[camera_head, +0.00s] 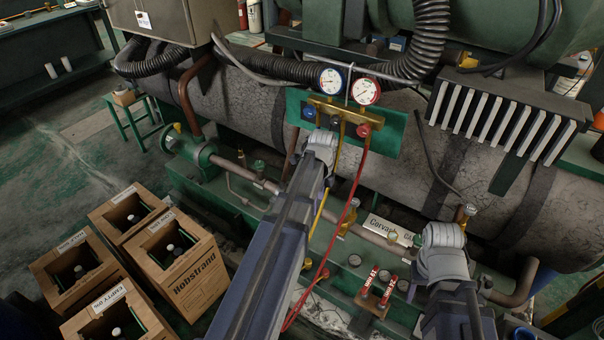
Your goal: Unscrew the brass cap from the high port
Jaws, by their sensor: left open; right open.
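Brass fittings stand along the pipe on the green frame. One (465,213) is at the right, just beyond my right gripper (445,236); another (350,218) is near the middle. I cannot tell which is the high port or whether its cap is on. My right gripper is open, close to the right fitting; its fingertips are mostly hidden by its wrist, and contact cannot be judged. My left gripper (322,143) is open, just below the brass gauge manifold (340,112); its fingers are also largely hidden.
Two round gauges (364,91) top the manifold. A red hose (355,180) and a yellow hose (337,160) hang from it. Red-labelled pieces (387,290) stand on a small block between my arms. Cardboard boxes of cylinders (180,265) stand at lower left.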

